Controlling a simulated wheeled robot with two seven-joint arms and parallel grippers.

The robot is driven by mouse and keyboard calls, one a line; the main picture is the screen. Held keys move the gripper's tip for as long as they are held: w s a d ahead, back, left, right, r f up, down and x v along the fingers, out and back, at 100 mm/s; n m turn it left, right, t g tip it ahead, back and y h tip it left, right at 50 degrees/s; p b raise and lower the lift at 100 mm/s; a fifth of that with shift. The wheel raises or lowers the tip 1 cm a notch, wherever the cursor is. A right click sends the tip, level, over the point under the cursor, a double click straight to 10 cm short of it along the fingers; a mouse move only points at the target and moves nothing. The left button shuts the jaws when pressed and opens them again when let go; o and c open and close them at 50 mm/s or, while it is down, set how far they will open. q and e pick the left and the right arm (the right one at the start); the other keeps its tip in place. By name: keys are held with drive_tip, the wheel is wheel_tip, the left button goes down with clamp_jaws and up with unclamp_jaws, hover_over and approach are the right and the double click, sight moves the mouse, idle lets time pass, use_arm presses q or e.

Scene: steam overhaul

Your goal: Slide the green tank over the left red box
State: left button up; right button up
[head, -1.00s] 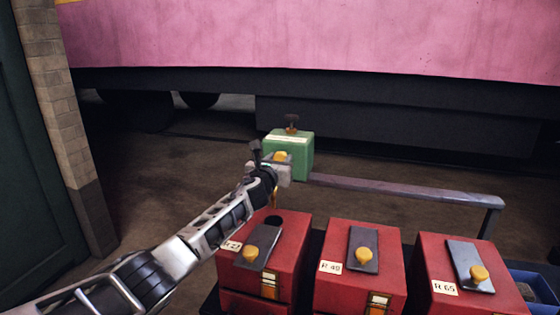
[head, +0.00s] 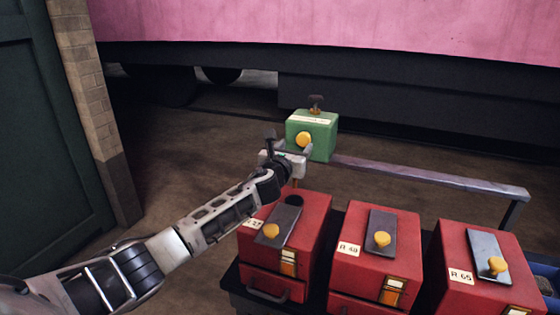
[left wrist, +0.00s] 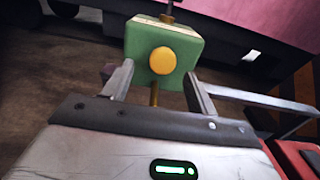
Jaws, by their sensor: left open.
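The green tank (head: 325,128) has a yellow knob, a pale label and a dark valve on top. It sits at the left end of a bar, beyond the left red box (head: 310,236). That box has a dark round hole on top, a grey plate and a yellow knob. My left gripper (head: 296,150) is open just in front of the tank, slightly below its knob. In the left wrist view the gripper (left wrist: 155,80) has its fingers apart, with the tank (left wrist: 185,47) and knob beyond them. A brass rod shows between the fingers. My right gripper is out of view.
Two more red boxes, R 48 (head: 396,230) and R 65 (head: 460,240), stand to the right. The grey-purple bar (head: 430,178) runs behind the boxes. A blue bin (head: 548,283) is at the far right. A brick pillar (head: 90,90) stands left.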

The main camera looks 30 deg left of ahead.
use_arm(q)
drive_tip(key=s+d, duration=0.1)
drive_tip(key=s, duration=0.9)
drive_tip(key=shift+s+d, duration=0.15)
drive_tip(key=shift+s, duration=0.2)
